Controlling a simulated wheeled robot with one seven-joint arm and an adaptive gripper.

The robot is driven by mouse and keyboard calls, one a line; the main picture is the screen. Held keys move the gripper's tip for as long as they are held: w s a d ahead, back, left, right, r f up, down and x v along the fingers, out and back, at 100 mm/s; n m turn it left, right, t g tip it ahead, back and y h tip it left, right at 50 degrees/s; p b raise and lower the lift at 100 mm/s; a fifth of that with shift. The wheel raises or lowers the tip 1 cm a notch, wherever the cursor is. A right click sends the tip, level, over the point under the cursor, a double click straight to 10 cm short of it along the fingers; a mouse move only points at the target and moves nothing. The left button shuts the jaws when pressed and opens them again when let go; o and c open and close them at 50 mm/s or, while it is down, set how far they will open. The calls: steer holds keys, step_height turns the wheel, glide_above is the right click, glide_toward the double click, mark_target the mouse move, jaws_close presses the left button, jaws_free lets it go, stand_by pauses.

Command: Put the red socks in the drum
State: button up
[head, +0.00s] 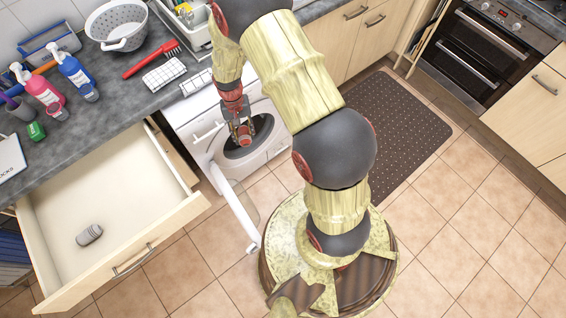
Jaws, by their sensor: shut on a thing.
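My gripper (241,130) points down in front of the open washing machine (198,118). It is shut on a small red bundle, the red socks (245,141), seen between its fingertips. The socks appear in front of or at the mouth of the dark drum (262,128); how deep they are cannot be told. The round door (236,213) hangs open toward the lower left. My arm and gripper hide part of the machine's front and the drum opening.
An open drawer (125,180) left of the machine holds a grey rolled bundle (89,235). The counter above carries bottles, a white colander (117,25), a red brush (152,59) and a checked cloth (164,75). A dark mat (405,130) lies on the tiled floor.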

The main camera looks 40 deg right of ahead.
step_height(320, 180, down, 18)
steer(key=w+a+m+t+y+b, duration=0.15)
steer(key=m+t+y, duration=0.4)
steer(key=m, duration=1.25)
steer(key=s+d+f+m+t+h+b, duration=0.1)
steer(key=s+d+f+m+t+h, duration=0.25)
steer(key=d+f+m, duration=0.55)
steer(key=s+d+f+m+t+h+b, duration=0.15)
steer(key=s+d+f+m+t, duration=0.4)
steer(key=f, duration=0.55)
steer(key=w+d+f+b, duration=0.15)
steer(key=w+b, duration=0.45)
steer(key=w, duration=2.8)
step_height(320, 180, down, 6)
steer(key=w+b, duration=0.2)
steer(key=b, duration=0.4)
steer(key=shift+w+r+g+h, duration=0.15)
steer(key=shift+r+g+h, duration=0.05)
steer(key=shift+g+h, duration=0.2)
steer(key=shift+m, duration=0.25)
steer(key=shift+f+b, duration=0.55)
